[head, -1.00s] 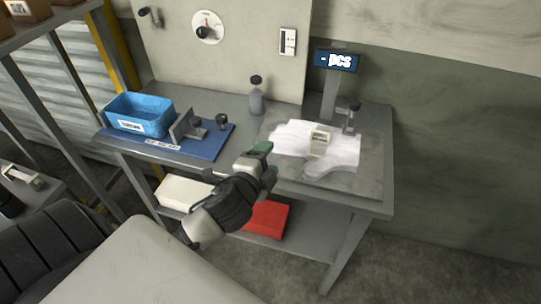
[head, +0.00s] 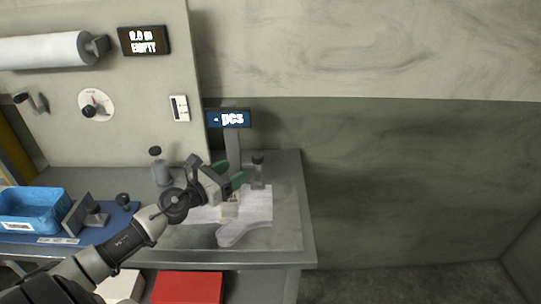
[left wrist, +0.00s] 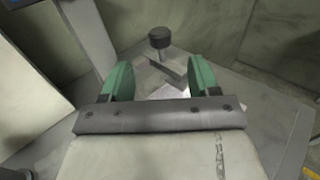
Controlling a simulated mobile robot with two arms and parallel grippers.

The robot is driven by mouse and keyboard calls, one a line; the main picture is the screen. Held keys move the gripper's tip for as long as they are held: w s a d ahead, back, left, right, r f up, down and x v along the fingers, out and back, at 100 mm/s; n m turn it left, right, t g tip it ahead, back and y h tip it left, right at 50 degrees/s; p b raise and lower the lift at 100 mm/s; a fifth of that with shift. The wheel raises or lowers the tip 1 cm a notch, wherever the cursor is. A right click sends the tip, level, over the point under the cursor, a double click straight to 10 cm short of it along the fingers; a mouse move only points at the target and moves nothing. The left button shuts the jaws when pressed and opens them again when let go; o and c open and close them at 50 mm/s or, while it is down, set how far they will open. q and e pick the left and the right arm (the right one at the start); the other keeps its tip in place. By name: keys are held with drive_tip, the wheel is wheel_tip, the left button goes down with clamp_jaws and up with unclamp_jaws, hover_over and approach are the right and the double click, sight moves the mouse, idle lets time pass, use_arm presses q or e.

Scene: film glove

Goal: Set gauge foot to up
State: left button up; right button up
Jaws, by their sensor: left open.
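The gauge post with a black knob (head: 257,159) stands at the back right of the bench, beside the "- pcs" display (head: 229,118). In the left wrist view the knob (left wrist: 159,36) sits above a grey block-like foot (left wrist: 172,70), seen between and beyond the fingers. I cannot tell whether the foot is raised or lowered. My left gripper (head: 230,173) has green fingertips and is open and empty, just left of the post. It also shows in the left wrist view (left wrist: 161,80). A white glove-shaped film (head: 245,232) lies flat below, with a small cream block (head: 230,207) on it. My right gripper is out of view.
A grey bottle (head: 160,168) stands behind my left arm. A blue bin (head: 32,207) and a blue board with a clamp (head: 85,215) are at left. The backboard carries a dial (head: 96,104), a switch (head: 179,108) and an "EMPTY" display (head: 144,40). A red box (head: 187,287) is below.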

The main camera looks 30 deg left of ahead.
sight(253, 159)
use_arm(q)
drive_tip(key=shift+w+d+r, duration=0.1)
drive_tip(key=shift+w+r, duration=0.15)
drive_tip(key=shift+w, duration=0.3)
drive_tip(key=p+x, duration=0.2)
drive_tip(key=x, duration=0.5)
drive_tip(key=shift+w+f, duration=0.15)
drive_tip(key=shift+w, duration=0.1)
drive_tip(key=shift+w+d+f, duration=0.1)
drive_tip(key=shift+w+d, duration=0.1)
drive_tip(key=shift+w, duration=0.4)
drive_tip(key=shift+c, duration=0.2)
